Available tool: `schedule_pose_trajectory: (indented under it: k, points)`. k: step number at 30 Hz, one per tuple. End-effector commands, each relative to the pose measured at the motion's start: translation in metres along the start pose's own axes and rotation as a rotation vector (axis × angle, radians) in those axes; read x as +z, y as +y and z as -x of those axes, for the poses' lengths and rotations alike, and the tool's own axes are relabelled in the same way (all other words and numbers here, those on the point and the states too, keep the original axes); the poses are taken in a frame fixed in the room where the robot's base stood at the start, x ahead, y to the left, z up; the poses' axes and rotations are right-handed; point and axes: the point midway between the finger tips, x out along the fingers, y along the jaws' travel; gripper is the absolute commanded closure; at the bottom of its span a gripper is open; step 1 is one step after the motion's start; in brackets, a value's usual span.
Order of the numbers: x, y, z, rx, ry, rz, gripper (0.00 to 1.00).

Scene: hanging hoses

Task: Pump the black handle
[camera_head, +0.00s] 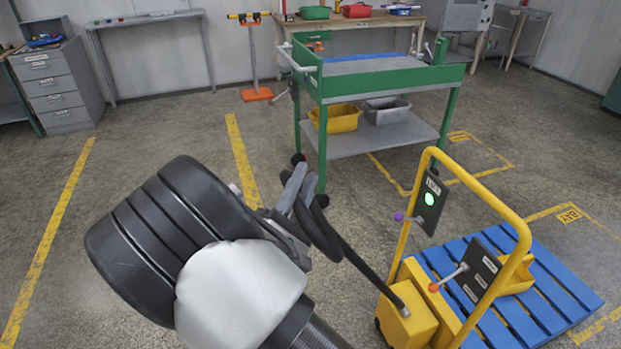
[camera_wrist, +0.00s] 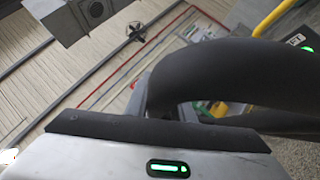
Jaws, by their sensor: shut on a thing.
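The black handle (camera_head: 358,262) is a long dark lever with a thick curved grip. It rises up and left from the yellow pump block at the front of the blue pallet cart (camera_head: 540,290). My gripper (camera_head: 298,192) is at the upper end of the handle and is shut on it. In the wrist view the curved black handle (camera_wrist: 240,72) crosses close in front of the camera. The fingertips and the exact contact are mostly hidden there.
The cart has a yellow push frame (camera_head: 500,215), a panel with a green light (camera_head: 430,199) and a lever with an orange knob (camera_head: 434,287). A green trolley (camera_head: 385,85) with bins stands behind. Open floor lies to the left.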

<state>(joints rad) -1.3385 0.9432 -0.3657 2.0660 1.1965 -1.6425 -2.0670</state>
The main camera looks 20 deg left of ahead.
Motion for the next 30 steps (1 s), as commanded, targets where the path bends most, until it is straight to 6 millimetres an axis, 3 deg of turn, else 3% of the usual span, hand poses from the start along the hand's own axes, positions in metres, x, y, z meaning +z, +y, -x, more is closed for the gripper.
schedule_pose_trajectory:
  k: [1, 6, 7, 10, 22, 26, 30]
  points:
    - [-0.002, 0.008, -0.001, 0.013, 0.001, -0.011, 1.0]
    - [-0.002, 0.009, -0.001, 0.015, 0.001, -0.013, 1.0]
    - [-0.002, 0.009, -0.001, 0.015, 0.001, -0.013, 0.75]
    - [-0.002, 0.008, -0.001, 0.013, 0.001, -0.012, 0.6]
    - [-0.002, 0.004, 0.008, 0.006, 0.003, -0.007, 0.6]
    - [-0.002, 0.004, 0.029, 0.007, 0.005, -0.006, 0.6]
    - [-0.002, 0.004, 0.064, 0.008, 0.007, -0.006, 0.6]
